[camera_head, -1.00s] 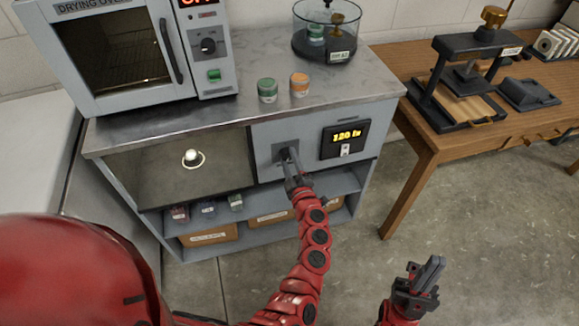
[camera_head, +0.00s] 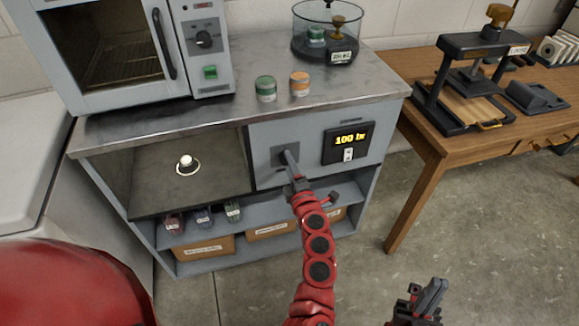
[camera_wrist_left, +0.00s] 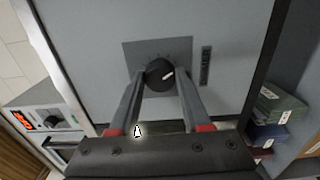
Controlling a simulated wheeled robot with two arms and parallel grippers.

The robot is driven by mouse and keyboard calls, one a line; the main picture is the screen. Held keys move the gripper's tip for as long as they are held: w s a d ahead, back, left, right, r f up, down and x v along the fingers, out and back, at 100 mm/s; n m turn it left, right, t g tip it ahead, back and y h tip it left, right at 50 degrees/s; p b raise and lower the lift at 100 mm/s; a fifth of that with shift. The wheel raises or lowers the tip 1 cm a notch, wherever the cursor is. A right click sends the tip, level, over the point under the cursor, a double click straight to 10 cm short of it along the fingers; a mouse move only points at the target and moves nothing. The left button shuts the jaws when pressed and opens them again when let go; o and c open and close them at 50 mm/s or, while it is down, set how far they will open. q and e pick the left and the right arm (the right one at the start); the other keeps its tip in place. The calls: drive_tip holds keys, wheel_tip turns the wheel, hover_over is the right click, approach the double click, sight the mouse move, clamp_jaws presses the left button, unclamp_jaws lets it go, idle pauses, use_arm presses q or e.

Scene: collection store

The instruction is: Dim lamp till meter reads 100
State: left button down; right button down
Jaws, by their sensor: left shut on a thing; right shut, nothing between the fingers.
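The meter (camera_head: 348,142) on the cabinet front reads 100 lx in yellow digits. The lamp (camera_head: 187,163) is a small round white light in the open dark bay at the cabinet's left, and it glows. The dimmer knob (camera_wrist_left: 160,73) is black with a white pointer line, on a grey square plate marked DIMMER beside it. My left gripper (camera_head: 290,160) reaches the plate, its fingers shut on the knob, one on each side in the left wrist view (camera_wrist_left: 160,85). In the head view the gripper hides the knob. My right gripper (camera_head: 430,294) is shut and empty, low at the right.
A drying oven (camera_head: 208,45), a green jar (camera_head: 266,89), an orange jar (camera_head: 300,84) and a glass vessel (camera_head: 327,30) stand on the cabinet top (camera_head: 235,113). A wooden table (camera_head: 430,141) with a press stands at the right. The floor between is clear.

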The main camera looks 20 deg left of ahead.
idle(0.3)
use_arm(q)
drive_tip(key=shift+c, duration=1.8)
unclamp_jaws()
drive_tip(key=v, duration=1.7)
drive_tip(key=shift+s+d, duration=0.2)
